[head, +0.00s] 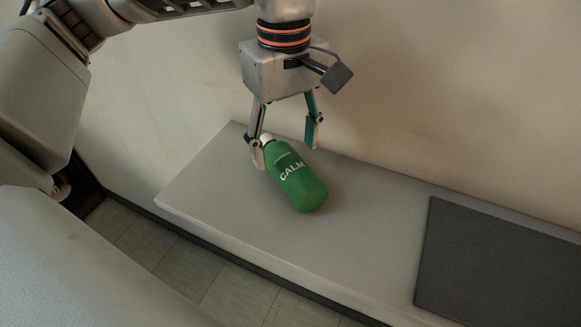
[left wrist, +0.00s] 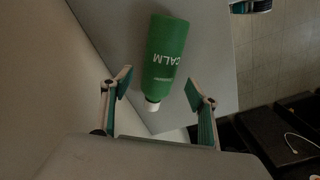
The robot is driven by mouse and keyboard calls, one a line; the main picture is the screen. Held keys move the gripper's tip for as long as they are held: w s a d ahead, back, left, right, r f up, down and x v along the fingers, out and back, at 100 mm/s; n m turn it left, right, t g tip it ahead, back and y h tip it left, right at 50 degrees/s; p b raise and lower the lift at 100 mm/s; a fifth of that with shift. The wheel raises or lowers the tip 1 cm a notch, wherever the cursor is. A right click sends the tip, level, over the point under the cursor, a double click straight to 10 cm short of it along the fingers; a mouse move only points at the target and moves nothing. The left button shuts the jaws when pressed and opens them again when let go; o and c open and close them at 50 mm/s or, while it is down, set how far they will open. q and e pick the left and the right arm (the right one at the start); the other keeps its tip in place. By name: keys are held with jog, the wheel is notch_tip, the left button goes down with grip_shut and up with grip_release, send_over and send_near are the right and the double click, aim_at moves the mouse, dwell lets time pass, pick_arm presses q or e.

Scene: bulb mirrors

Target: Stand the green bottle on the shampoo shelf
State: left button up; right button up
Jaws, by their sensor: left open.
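The green bottle (head: 300,183) has a white cap and the word CALM on its side. It lies on its side on a pale grey ledge (head: 215,185), with its cap toward the wall. My left gripper (head: 287,147) is open, pointing down above the cap end, with nothing held. One finger looks close beside the cap; I cannot tell if it touches. In the left wrist view the bottle (left wrist: 165,50) lies beyond the fingertips (left wrist: 159,87), its cap toward the gap between them. I cannot tell which surface is the shampoo shelf. My right gripper is not seen.
A dark grey flat panel or mat (head: 500,262) lies on the right part of the ledge. A plain beige wall (head: 440,100) stands close behind. The ledge between bottle and panel is clear. Tiled floor (head: 200,275) lies below the front edge.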

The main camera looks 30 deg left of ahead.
aim_at(287, 156)
pick_arm(q)
notch_tip(287, 156, down, 4)
jog(key=shift+d+b, duration=0.1)
jog(key=shift+b, duration=0.2)
jog(key=shift+f, duration=0.15)
jog(key=shift+c, duration=0.8)
jog(key=c, duration=1.3)
jog(key=shift+c, duration=0.6)
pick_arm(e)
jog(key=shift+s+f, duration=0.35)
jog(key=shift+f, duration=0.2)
